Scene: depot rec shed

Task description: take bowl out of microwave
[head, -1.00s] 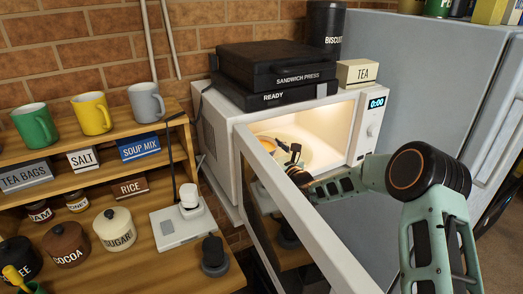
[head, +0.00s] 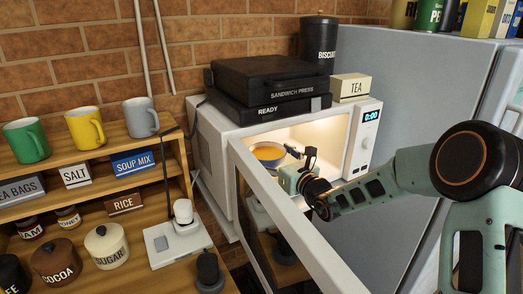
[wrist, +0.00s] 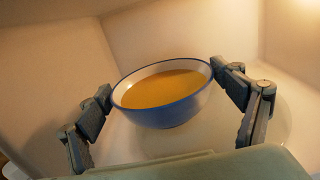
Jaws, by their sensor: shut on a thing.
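The blue bowl with a white inside (head: 268,155) holds orange-brown soup and is in the lit cavity of the white microwave (head: 211,150). The microwave door (head: 312,240) stands open toward me. My gripper (head: 298,165) reaches into the cavity from the right. In the wrist view, its fingers (wrist: 162,84) are shut on the bowl (wrist: 165,110), one on each side at the rim. The bowl looks nearly level. A pale round plate shows under it, but I cannot tell whether the bowl touches it.
A black sandwich press (head: 268,90) and a tea box (head: 350,88) sit on the microwave. A grey fridge (head: 420,105) stands to the right. The wooden shelf (head: 100,219) at left holds mugs, jars and labels. The open door edge lies close below my arm.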

